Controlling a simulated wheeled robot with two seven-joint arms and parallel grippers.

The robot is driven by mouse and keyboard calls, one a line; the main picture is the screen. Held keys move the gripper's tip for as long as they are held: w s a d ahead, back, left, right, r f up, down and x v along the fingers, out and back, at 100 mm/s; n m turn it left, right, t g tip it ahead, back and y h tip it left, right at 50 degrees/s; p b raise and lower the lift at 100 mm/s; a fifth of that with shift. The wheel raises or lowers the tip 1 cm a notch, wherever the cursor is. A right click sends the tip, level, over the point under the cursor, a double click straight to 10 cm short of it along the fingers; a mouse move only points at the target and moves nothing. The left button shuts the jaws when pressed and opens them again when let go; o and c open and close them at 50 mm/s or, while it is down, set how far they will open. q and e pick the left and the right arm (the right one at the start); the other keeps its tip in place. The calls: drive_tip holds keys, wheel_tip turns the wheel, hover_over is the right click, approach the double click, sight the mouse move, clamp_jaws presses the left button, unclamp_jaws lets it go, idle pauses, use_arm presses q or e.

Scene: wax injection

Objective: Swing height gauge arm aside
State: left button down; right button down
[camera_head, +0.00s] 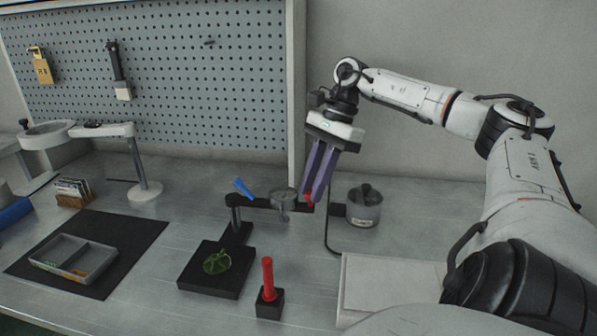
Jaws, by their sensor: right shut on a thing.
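The height gauge stands in the middle of the bench, with a black base (213,274) and a short post at its back. Its black arm (262,203) reaches right from the post and carries a round dial (284,196). A red tip (309,198) shows at the arm's right end. My right gripper (312,197) points down and is shut at this red end, its purple fingers close together. A green, leaf-like piece (217,262) lies on the gauge base. The dial is right of the base, not over the green piece. My left gripper is not in view.
A red rod in a black block (269,299) stands in front. A grey pot (363,207) with a cable is right of the gripper. A divided tray (73,259) sits on a black mat (128,237) at left. A magnifier lamp (146,190) stands behind. A pegboard (190,75) backs the bench.

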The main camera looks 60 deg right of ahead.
drive_tip(key=shift+w+d, duration=0.15)
drive_tip(key=shift+d, duration=0.05)
drive_tip(key=shift+r, duration=0.1)
drive_tip(key=c, duration=1.9)
unclamp_jaws()
drive_tip(key=shift+o, duration=0.2)
